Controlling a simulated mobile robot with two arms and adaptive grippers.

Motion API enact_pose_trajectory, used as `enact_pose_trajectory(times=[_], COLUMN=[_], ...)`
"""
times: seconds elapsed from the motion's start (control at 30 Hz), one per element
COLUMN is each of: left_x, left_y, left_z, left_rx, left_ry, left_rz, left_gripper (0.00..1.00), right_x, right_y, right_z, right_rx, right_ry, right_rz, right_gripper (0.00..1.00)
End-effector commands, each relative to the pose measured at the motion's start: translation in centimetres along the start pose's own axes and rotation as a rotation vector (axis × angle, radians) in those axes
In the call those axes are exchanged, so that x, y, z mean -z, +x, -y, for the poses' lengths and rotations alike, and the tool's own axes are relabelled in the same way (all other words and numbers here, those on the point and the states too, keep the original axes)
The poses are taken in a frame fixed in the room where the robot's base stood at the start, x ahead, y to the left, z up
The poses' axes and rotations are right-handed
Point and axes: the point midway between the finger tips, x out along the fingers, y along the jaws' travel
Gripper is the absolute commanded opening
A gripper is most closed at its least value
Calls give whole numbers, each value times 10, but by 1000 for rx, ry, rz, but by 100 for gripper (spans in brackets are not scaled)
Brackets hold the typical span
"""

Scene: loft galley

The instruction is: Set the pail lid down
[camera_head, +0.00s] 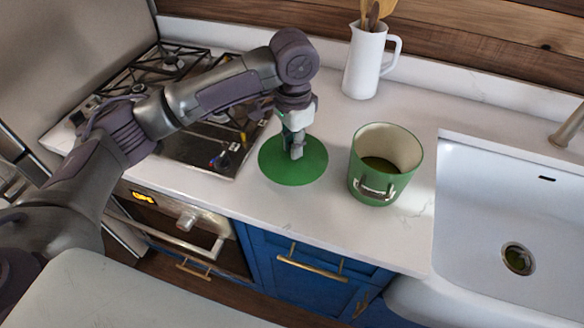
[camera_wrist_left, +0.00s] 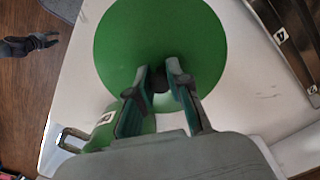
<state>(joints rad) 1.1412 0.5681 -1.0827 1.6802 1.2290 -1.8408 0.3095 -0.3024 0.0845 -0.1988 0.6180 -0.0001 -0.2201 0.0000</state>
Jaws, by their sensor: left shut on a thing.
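The pail lid (camera_head: 293,173) is a flat green disc over the counter, between the cooktop and the pail. My left gripper (camera_head: 295,150) points down at its middle and is shut on its small dark knob. The lid (camera_wrist_left: 160,40) lies level beneath the fingers (camera_wrist_left: 158,82) in the left wrist view. I cannot tell whether it touches the counter or hangs just above it. The green pail (camera_head: 385,165) stands open and upright to the right, apart from the lid, with something dark green inside. A dark shape (camera_wrist_left: 25,46) at the left wrist view's edge seems to be my right gripper, too small to read.
The gas cooktop (camera_head: 215,150) is close on the lid's left. A white sink (camera_head: 500,220) lies to the right of the pail. A white jug (camera_head: 364,62) with wooden utensils stands at the back. Bare counter (camera_head: 290,210) shows in front of the lid.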

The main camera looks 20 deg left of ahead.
Motion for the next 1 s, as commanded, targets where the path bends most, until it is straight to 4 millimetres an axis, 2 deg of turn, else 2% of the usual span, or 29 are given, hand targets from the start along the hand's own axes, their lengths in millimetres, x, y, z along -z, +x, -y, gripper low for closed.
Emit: enact_pose_trajectory(times=[0.5,0.9,0.93,1.0], left_x=[0,0,0,0], left_y=[66,71,72,71], left_z=[0,0,0,0], left_rx=[0,1,1,1], left_ry=[-2,-2,-2,-2], left_rz=[0,-2,-2,-3], left_gripper=[0,0,21,33], right_x=[3,6,6,6], right_y=[-12,-13,-12,-12], right_z=[3,7,7,7], right_rx=[4,9,9,9], right_ry=[2,3,3,3], right_rz=[-3,-7,-7,-7], right_gripper=[40,40,40,40])
